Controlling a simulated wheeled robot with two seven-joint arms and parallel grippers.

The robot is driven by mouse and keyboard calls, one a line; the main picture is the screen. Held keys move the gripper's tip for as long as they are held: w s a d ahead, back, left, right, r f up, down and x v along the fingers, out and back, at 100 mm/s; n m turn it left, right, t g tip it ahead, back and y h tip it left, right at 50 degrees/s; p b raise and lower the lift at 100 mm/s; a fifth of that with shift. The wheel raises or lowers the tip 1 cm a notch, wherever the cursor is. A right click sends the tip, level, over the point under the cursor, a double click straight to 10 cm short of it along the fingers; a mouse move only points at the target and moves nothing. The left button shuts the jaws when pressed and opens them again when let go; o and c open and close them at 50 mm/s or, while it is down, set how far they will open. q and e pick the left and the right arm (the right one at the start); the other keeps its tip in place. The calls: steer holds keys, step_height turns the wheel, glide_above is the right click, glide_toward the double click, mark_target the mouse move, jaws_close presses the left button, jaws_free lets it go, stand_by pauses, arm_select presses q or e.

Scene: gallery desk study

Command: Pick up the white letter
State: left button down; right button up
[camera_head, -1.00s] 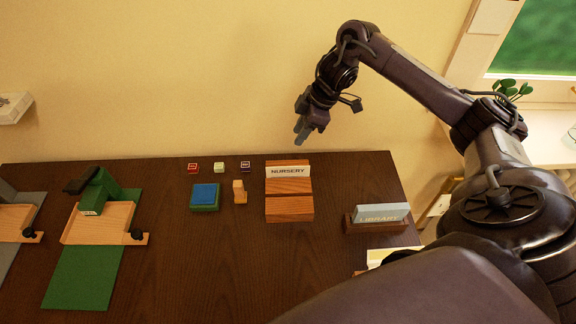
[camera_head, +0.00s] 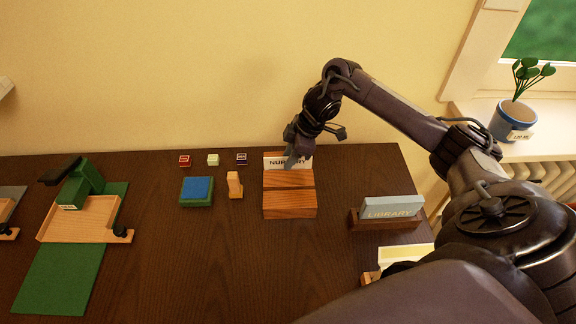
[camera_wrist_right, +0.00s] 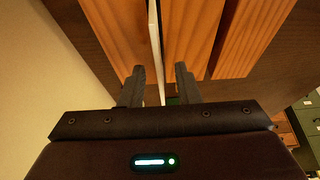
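A thin white card marked NURSERY (camera_head: 273,161), the likeliest white letter, stands upright at the back of a slatted wooden rack (camera_head: 290,205). My right gripper (camera_head: 292,162) is at the card from above and partly covers its lettering. In the right wrist view the fingers (camera_wrist_right: 160,76) are apart, with the card's thin white edge (camera_wrist_right: 155,35) running between them. No grip on it shows. My left gripper is not in view.
A LIBRARY sign (camera_head: 391,208) in a wooden holder stands right of the rack. A blue pad (camera_head: 196,189), a small wooden block (camera_head: 234,184) and several little cubes lie left. The wall is close behind.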

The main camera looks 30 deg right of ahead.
steer(key=shift+x, duration=0.85)
steer(key=shift+d+f, duration=0.1)
steer(key=shift+c, duration=0.2)
jaws_close()
